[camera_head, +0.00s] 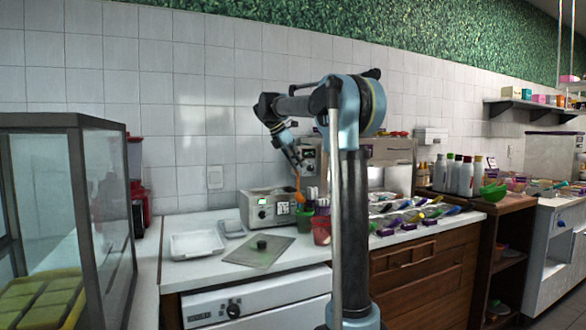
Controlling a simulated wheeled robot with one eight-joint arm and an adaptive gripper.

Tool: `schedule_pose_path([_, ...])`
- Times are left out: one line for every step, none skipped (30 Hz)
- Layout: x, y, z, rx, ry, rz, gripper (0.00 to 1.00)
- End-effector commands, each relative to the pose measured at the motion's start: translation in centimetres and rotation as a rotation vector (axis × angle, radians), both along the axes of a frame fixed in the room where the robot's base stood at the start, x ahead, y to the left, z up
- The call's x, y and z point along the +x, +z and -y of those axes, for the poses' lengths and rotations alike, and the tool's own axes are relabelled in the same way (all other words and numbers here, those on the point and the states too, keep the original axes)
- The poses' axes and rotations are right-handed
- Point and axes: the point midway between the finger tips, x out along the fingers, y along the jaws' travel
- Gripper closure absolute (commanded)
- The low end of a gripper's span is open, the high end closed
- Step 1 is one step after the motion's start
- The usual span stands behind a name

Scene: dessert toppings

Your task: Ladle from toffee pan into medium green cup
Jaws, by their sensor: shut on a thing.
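My gripper (297,164) hangs above the counter's back part, beside the warmer. It is shut on an orange ladle (299,189), which points down. The ladle's lower end is just above a green cup (305,222); whether it is inside the rim or behind it I cannot tell. The cup stands upright in front of a steel warmer (263,210) with a knob and a small panel. The toffee pan is not clearly told apart; the warmer's inside is hidden from this low angle. What the ladle holds is too small to see.
A red cup (321,231) stands right of the green cup. Several topping scoops (418,216) fill the counter to the right. A glass case (66,220) stands at far left.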

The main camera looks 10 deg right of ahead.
Motion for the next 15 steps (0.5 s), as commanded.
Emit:
schedule_pose_path([0.1,0.1,0.4,0.017,-0.002,-0.005,1.00])
schedule_pose_path([0.2,0.2,0.6,0.030,-0.002,-0.009,1.00])
schedule_pose_path([0.2,0.2,0.9,0.044,-0.003,-0.013,1.00])
schedule_pose_path([0.3,0.1,1.0,0.055,-0.004,-0.018,1.00])
schedule_pose_path([0.4,0.1,1.2,0.064,-0.003,-0.022,1.00])
schedule_pose_path([0.4,0.1,1.5,0.080,-0.003,-0.027,1.00])
schedule_pose_path([0.5,0.1,1.7,0.090,-0.004,-0.029,1.00])
schedule_pose_path([0.6,0.0,1.8,0.101,-0.004,-0.033,1.00])
schedule_pose_path([0.6,0.0,2.0,0.116,-0.002,-0.037,1.00])
schedule_pose_path([0.7,0.0,2.3,0.126,-0.003,-0.039,1.00])
schedule_pose_path([0.8,0.0,2.4,0.139,-0.004,-0.043,1.00])
schedule_pose_path([0.8,0.0,2.7,0.151,-0.003,-0.048,1.00])
schedule_pose_path([0.9,-0.1,2.8,0.163,-0.002,-0.053,1.00])
schedule_pose_path([0.9,-0.1,3.0,0.174,-0.003,-0.056,1.00])
schedule_pose_path([1.0,-0.1,3.3,0.187,-0.004,-0.061,1.00])
